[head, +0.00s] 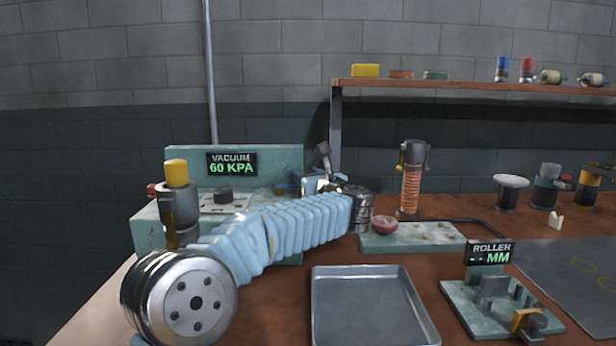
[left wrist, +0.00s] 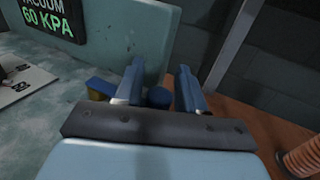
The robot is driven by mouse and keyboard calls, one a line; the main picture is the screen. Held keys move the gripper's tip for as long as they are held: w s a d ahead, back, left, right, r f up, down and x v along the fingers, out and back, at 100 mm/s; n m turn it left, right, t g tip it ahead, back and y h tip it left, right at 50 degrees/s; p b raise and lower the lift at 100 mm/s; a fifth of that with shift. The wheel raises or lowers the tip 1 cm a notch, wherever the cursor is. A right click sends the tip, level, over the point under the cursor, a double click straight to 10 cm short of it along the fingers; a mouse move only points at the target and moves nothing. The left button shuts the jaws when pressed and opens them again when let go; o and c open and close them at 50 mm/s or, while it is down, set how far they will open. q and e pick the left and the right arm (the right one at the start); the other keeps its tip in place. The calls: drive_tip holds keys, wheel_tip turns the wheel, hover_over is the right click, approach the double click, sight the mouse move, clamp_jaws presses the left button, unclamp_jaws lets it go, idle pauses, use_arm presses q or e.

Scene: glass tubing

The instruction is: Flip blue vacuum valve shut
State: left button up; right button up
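The vacuum station (head: 285,160) is a pale green housing at the left with a display reading 60 KPA. The blue valve shows only as small blue parts (head: 283,190) at its right side, mostly hidden by my left arm. In the left wrist view a blue piece with a brass part (left wrist: 99,86) lies left of the fingers, and a round blue piece (left wrist: 158,97) shows between them. My left gripper (left wrist: 159,88) has its two fingers apart, reaching toward these parts; contact cannot be told. My right gripper is not in view.
A metal tray (head: 372,310) lies at the front centre. A roller gauge (head: 495,300) stands right of it. A shelf (head: 470,86) runs above the right side.

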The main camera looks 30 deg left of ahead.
use_arm(q)
clamp_jaws()
drive_tip(key=t+h+b, duration=0.1)
drive_tip(key=m+t+b, duration=0.1)
drive_tip(key=b, duration=0.1)
drive_tip(key=s+m+h+b, duration=0.1)
drive_tip(key=b, duration=0.1)
drive_tip(key=shift+s+d+f+t+h, duration=0.1)
drive_tip(key=shift+d+f+t+h, duration=0.2)
drive_tip(key=shift+d+t, duration=0.1)
drive_tip(key=shift+s+d+r+m, duration=0.1)
drive_tip(key=shift+r+m, duration=0.05)
drive_tip(key=shift+m, duration=0.25)
drive_tip(key=shift+d+r+t+h, duration=0.1)
drive_tip(key=shift+r+t+h, duration=0.1)
drive_tip(key=shift+t+h, duration=0.1)
drive_tip(key=shift+o, duration=1.2)
unclamp_jaws()
